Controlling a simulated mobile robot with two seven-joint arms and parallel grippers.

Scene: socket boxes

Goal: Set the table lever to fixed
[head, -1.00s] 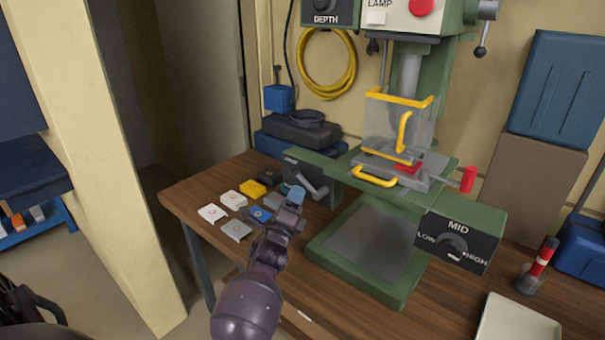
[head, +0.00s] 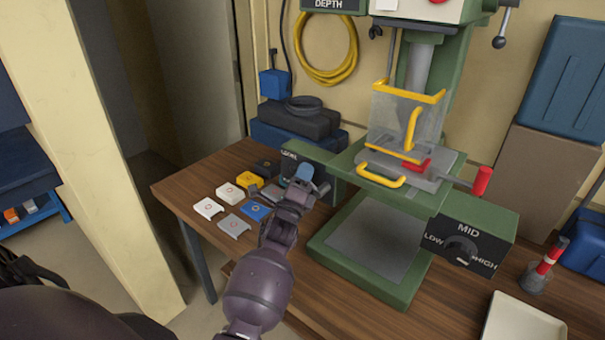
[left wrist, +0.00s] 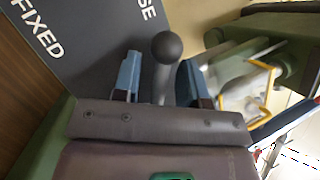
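The table lever (left wrist: 167,50), a grey rod with a dark ball knob, shows in the left wrist view. It stands in front of a dark panel (left wrist: 85,45) with the word FIXED at left and a cut-off word ending in SE at top. My left gripper (left wrist: 161,80) is open, its two blue fingers on either side of the lever, with small gaps visible. In the head view my left gripper (head: 304,175) is at the panel (head: 290,157) on the green drill press's left side and mostly hides the lever. My right gripper is not in view.
The green drill press (head: 345,285) has a clear guard with yellow handles (head: 380,175) and a red-tipped handle (head: 482,181) to the right. Several small coloured boxes, one of them yellow (head: 250,180), lie left of my gripper. A pale tray (head: 522,322) lies front right.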

